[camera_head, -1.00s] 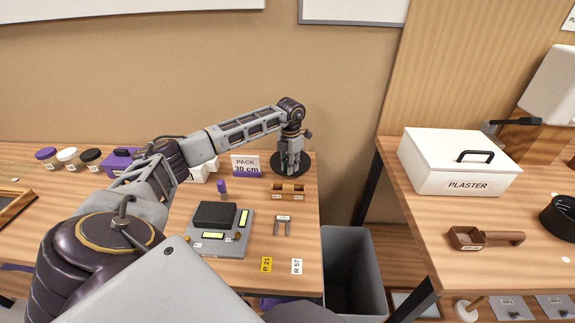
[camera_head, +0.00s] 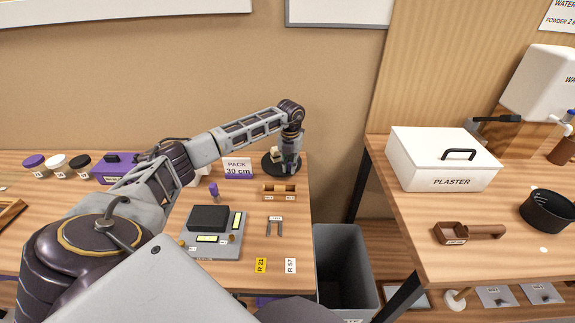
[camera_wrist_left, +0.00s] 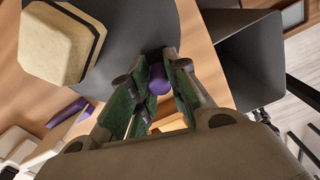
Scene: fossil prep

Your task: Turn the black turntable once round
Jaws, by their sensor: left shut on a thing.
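The black turntable (camera_head: 270,168) is a dark round plate at the back right of the left bench. A pale, cream-topped block with a dark band (camera_head: 277,155) rests on it. My left gripper (camera_head: 289,166) points down at the turntable's right side. In the left wrist view, the left gripper (camera_wrist_left: 157,92) is shut on a small purple knob (camera_wrist_left: 158,79) at the edge of the dark turntable (camera_wrist_left: 140,35). The block (camera_wrist_left: 60,43) shows at upper left there, apart from the fingers. My right gripper is not in view.
A grey scale (camera_head: 213,245) sits nearer. A grey bin (camera_head: 345,270) stands in the gap between benches. The wall is close behind.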

